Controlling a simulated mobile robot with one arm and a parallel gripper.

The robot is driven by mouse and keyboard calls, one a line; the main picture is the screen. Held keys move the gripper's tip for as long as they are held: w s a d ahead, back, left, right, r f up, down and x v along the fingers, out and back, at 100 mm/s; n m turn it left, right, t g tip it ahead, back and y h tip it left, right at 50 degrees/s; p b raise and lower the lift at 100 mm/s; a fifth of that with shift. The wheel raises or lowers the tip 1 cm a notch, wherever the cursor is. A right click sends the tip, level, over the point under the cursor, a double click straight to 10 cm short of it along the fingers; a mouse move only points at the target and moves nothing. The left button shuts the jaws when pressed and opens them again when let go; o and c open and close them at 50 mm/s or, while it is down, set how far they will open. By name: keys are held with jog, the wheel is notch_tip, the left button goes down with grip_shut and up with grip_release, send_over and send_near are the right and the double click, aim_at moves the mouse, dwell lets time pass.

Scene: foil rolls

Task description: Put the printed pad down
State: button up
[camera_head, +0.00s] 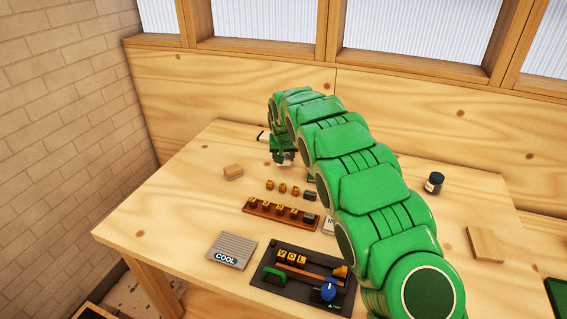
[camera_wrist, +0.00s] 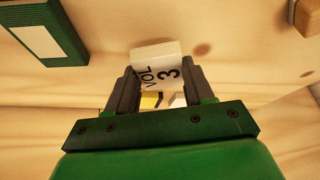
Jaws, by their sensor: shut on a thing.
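The printed pad (camera_wrist: 158,66) is a small white block with "VOL 3" in black on its face. My gripper (camera_wrist: 160,82) is shut on it, with one dark finger on each side. A yellow patch and a whitish patch show between the fingers below the pad. In the head view my gripper (camera_head: 284,157) is over the far left part of the table, at the end of my green arm. The pad is hard to make out there, and I cannot tell whether it touches the table.
A wooden block (camera_head: 233,172) lies left of my gripper. Small type cubes (camera_head: 282,188), a brown rack (camera_head: 280,213), a "COOL" box (camera_head: 231,250) and a dark tray (camera_head: 268,287) stand nearer. A jar (camera_head: 434,183) and flat wooden block (camera_head: 485,245) are at right. Bare tabletop (camera_head: 185,205) lies left.

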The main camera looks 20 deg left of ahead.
jog(key=shift+f, duration=1.6)
jog(key=shift+f, duration=0.1)
jog(key=o, duration=1.1)
jog(key=shift+r, duration=0.2)
jog(key=v, duration=1.2)
